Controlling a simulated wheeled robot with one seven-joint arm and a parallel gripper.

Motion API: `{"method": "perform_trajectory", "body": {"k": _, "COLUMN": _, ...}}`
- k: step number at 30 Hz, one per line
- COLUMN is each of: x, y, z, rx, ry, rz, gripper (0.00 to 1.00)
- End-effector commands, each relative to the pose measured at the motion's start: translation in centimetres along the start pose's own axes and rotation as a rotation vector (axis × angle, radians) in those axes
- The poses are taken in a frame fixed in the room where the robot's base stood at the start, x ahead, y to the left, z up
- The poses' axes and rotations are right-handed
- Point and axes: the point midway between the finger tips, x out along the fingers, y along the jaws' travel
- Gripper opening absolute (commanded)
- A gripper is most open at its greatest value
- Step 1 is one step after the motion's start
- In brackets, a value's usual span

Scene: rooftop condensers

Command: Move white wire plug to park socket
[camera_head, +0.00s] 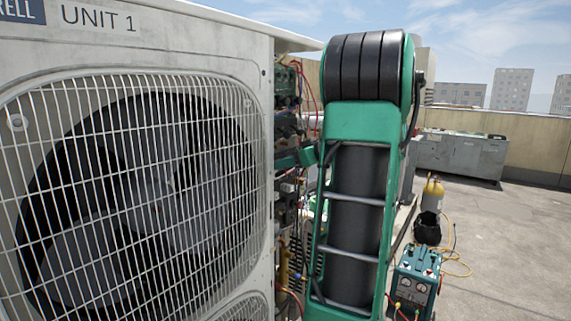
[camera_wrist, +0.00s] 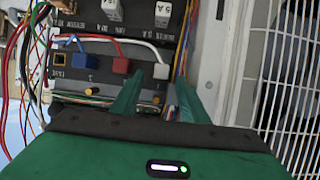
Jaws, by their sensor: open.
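In the wrist view the white wire plug (camera_wrist: 161,71) sits at the right end of a row on a dark panel, with its white wire arching up and left. My gripper (camera_wrist: 159,80) is open, its two green fingers pointing at the panel. The white plug shows between the fingertips, with a gap on each side; I cannot tell how far in front of it they are. An empty-looking socket with a brassy frame (camera_wrist: 62,60) is at the row's left end. Its label is too small to read surely. In the head view my arm hides the plug and socket.
A blue plug (camera_wrist: 76,66) and a red plug (camera_wrist: 120,65) sit between the empty socket and the white plug. Loose coloured wires (camera_wrist: 22,60) hang at left. The white fan grille (camera_wrist: 288,75) is close at right. The condenser (camera_head: 262,130) stands left of my arm.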

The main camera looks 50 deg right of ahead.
Motion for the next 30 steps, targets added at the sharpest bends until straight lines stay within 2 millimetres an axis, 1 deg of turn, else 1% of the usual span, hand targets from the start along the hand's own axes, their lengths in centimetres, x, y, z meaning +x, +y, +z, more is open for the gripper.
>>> {"method": "perform_trajectory", "body": {"k": 1, "x": 0.8, "y": -0.1, "z": 0.0, "rx": 0.0, "ry": 0.0, "rz": -0.002, "gripper": 0.41}}
{"method": "perform_trajectory", "body": {"k": 3, "x": 1.5, "y": 0.0, "z": 0.0, "rx": 0.0, "ry": 0.001, "rz": -0.001, "gripper": 0.41}}
{"method": "perform_trajectory", "body": {"k": 7, "x": 2.5, "y": 0.0, "z": 0.0, "rx": 0.0, "ry": 0.0, "rz": -0.001, "gripper": 0.41}}
{"method": "perform_trajectory", "body": {"k": 12, "x": 3.0, "y": 0.0, "z": 0.0, "rx": 0.0, "ry": 0.0, "rz": 0.0, "gripper": 0.41}}
{"method": "perform_trajectory", "body": {"k": 18, "x": 3.0, "y": -0.1, "z": 0.0, "rx": 0.0, "ry": 0.0, "rz": 0.0, "gripper": 0.41}}
{"method": "perform_trajectory", "body": {"k": 19, "x": 3.0, "y": -0.1, "z": 0.0, "rx": 0.0, "ry": 0.0, "rz": 0.0, "gripper": 0.38}}
{"method": "perform_trajectory", "body": {"k": 20, "x": 3.0, "y": -0.1, "z": 0.0, "rx": 0.0, "ry": 0.0, "rz": 0.0, "gripper": 0.31}}
{"method": "perform_trajectory", "body": {"k": 21, "x": 3.0, "y": -0.1, "z": 0.0, "rx": 0.0, "ry": 0.0, "rz": 0.0, "gripper": 0.21}}
{"method": "perform_trajectory", "body": {"k": 24, "x": 3.0, "y": -0.1, "z": 0.0, "rx": 0.0, "ry": 0.0, "rz": 0.0, "gripper": 0.0}}
{"method": "perform_trajectory", "body": {"k": 26, "x": 3.0, "y": -0.1, "z": 0.0, "rx": 0.0, "ry": 0.0, "rz": 0.0, "gripper": 0.0}}
{"method": "perform_trajectory", "body": {"k": 27, "x": 3.0, "y": -0.1, "z": 0.0, "rx": 0.0, "ry": 0.0, "rz": 0.0, "gripper": 0.09}}
{"method": "perform_trajectory", "body": {"k": 28, "x": 3.0, "y": -0.1, "z": 0.0, "rx": 0.0, "ry": 0.0, "rz": -0.001, "gripper": 0.01}}
{"method": "perform_trajectory", "body": {"k": 30, "x": 3.0, "y": -0.1, "z": 0.0, "rx": 0.0, "ry": 0.0, "rz": -0.001, "gripper": 0.0}}
